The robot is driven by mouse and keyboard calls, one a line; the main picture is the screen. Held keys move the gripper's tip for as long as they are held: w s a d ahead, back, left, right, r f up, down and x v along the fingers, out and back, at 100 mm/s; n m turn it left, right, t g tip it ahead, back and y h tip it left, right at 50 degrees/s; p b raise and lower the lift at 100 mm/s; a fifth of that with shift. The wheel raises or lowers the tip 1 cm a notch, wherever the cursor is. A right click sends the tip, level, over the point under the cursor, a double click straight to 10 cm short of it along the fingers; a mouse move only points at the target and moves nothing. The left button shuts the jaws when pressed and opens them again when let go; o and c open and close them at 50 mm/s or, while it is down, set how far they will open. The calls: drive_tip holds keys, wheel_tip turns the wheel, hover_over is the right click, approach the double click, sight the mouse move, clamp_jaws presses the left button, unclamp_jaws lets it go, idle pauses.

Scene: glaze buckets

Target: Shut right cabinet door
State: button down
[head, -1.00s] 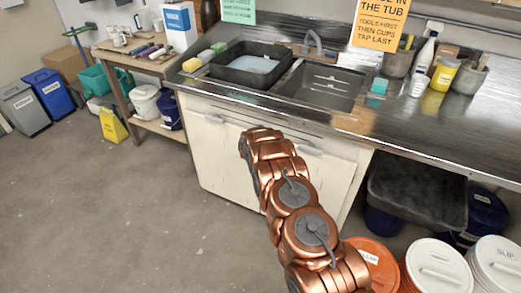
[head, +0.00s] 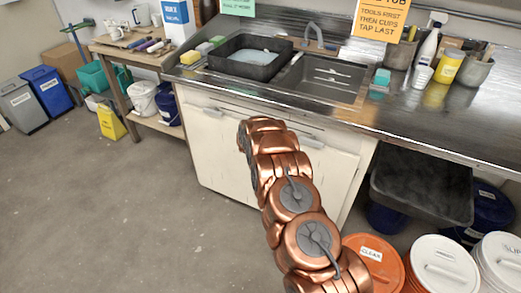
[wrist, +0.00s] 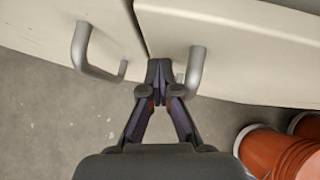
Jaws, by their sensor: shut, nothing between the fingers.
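The cream right cabinet door (head: 327,175) is under the sink, partly hidden by my arm. In the wrist view the right door (wrist: 245,45) has a grey bar handle (wrist: 194,72). The left cabinet door (head: 212,155) is beside it, with its own handle (wrist: 82,50). A narrow gap runs between the doors, and their edges look slightly out of line; I cannot tell exactly how far the right door stands open. My gripper (wrist: 158,75) is shut and empty, its fingertips by the gap, just left of the right handle. Contact with the door is unclear. The head view hides the fingers.
A steel counter (head: 440,120) with a sink (head: 322,80) is above the doors. An orange bucket (head: 372,262) and a white-lidded bucket (head: 443,265) stand at the right. A dark tub (head: 420,190) is under the counter. Floor at left (head: 100,215) is clear.

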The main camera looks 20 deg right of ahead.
drive_tip(key=s+a+r+b, duration=0.5)
drive_tip(key=s+a+r, duration=0.1)
drive_tip(key=s+a, duration=0.1)
drive_tip(key=shift+a+r, duration=0.25)
drive_tip(key=shift+a, duration=0.1)
idle(0.4)
